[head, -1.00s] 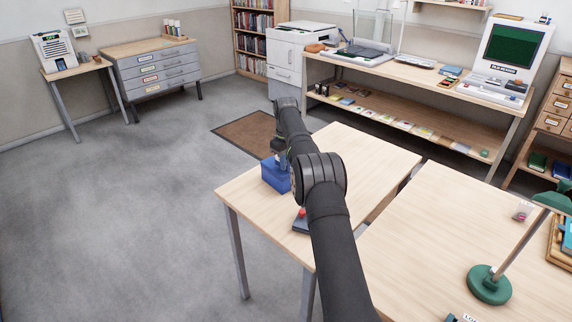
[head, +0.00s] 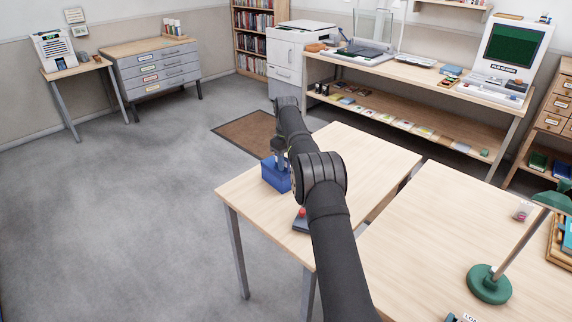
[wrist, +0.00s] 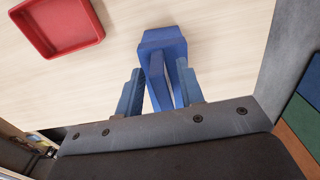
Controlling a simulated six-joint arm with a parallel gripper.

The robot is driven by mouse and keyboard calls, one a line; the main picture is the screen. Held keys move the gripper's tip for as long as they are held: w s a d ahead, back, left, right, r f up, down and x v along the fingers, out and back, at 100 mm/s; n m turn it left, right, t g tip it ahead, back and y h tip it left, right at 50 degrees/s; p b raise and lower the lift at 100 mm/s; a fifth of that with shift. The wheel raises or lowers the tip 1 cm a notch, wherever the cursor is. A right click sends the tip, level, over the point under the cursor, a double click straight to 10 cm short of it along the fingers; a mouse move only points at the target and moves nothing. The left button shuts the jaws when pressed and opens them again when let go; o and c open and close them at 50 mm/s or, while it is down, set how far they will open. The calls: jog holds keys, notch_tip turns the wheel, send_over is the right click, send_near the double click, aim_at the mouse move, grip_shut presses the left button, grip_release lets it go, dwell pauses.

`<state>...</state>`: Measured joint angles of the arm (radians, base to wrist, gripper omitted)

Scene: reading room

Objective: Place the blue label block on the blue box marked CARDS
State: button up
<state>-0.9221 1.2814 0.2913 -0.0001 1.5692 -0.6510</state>
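A blue block-shaped thing (head: 274,178) stands near the left edge of the light wooden table (head: 240,192) in the head view. My gripper is over it, partly hidden behind my arm. In the wrist view my two blue-grey fingers (wrist: 160,84) are apart. A darker blue piece (wrist: 161,42) lies between and beyond their tips, with narrow upright parts between them. A small gap shows beside the left finger. I cannot read a CARDS marking, and cannot tell whether this blue thing is the label block or the box.
A shallow red tray (wrist: 62,24) lies on the table in the wrist view. Blue, green and orange patches (wrist: 292,125) show beyond a grey edge at right. A dark item with a red top (head: 301,220) sits beside my arm. A green lamp base (head: 489,284) stands on the right table.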

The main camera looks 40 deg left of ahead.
notch_tip(320, 180, up, 6)
jog(key=shift+r, duration=0.2)
dwell(0.3)
notch_tip(320, 180, down, 7)
jog(key=shift+f, duration=0.1)
notch_tip(320, 180, up, 4)
jog(key=shift+f, duration=0.15)
jog(key=shift+w+d+r, duration=0.1)
jog(key=shift+d+r, duration=0.1)
jog(key=shift+d, duration=0.1)
dwell(0.4)
